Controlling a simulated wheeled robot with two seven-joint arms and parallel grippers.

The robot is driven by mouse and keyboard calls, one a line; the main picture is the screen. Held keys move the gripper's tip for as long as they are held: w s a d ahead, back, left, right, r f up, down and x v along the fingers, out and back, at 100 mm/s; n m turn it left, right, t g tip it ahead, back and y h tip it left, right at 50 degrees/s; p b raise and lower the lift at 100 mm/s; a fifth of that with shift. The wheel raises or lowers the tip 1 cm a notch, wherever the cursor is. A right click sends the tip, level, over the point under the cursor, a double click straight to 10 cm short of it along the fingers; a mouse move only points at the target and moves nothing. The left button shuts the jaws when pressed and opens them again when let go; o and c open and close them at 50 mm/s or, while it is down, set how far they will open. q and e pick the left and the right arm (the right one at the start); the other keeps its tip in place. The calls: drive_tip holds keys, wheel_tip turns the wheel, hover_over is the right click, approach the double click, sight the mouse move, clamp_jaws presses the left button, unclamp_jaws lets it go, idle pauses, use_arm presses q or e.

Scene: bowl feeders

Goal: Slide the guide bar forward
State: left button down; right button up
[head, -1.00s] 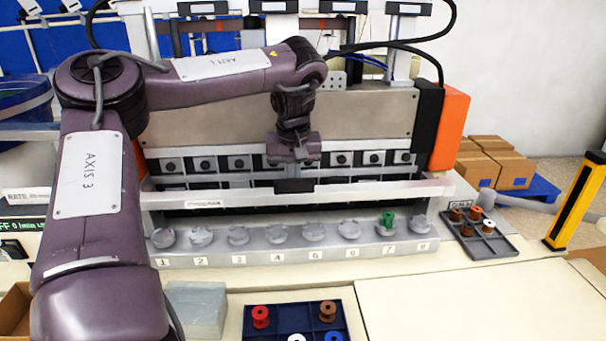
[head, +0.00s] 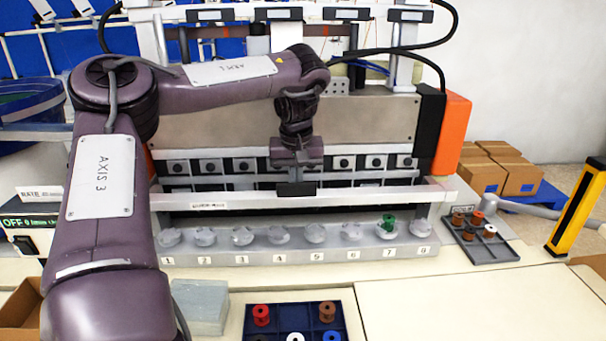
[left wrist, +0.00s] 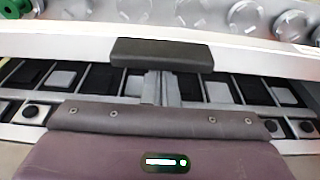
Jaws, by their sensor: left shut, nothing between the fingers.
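The guide bar (head: 380,195) is a long pale metal bar across the front of the machine, with a black handle block (head: 296,189) at its middle. The bar also shows in the left wrist view (left wrist: 255,56), with the black handle (left wrist: 160,52) at its centre. My left gripper (head: 296,175) points down just behind the handle, on the machine side. Its grey fingers (left wrist: 160,80) are together and empty, with their tips close to the handle's rear side. I cannot tell whether they touch it. My right gripper is not in view.
A row of numbered round nests (head: 315,234) lies in front of the bar, with a green spool (head: 388,223) at nest 7. A dark tray of spools (head: 487,250) stands right, a blue spool tray (head: 292,315) in front. The bench (head: 460,300) at front right is clear.

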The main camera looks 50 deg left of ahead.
use_arm(q)
drive_tip(key=shift+a+r, duration=0.1)
drive_tip(key=shift+r, duration=0.2)
drive_tip(key=w+a+p+v, duration=0.1)
drive_tip(key=p+v, duration=0.4)
drive_tip(key=v, duration=0.2)
drive_tip(key=shift+r, duration=0.55)
drive_tip(key=shift+w+a, duration=0.1)
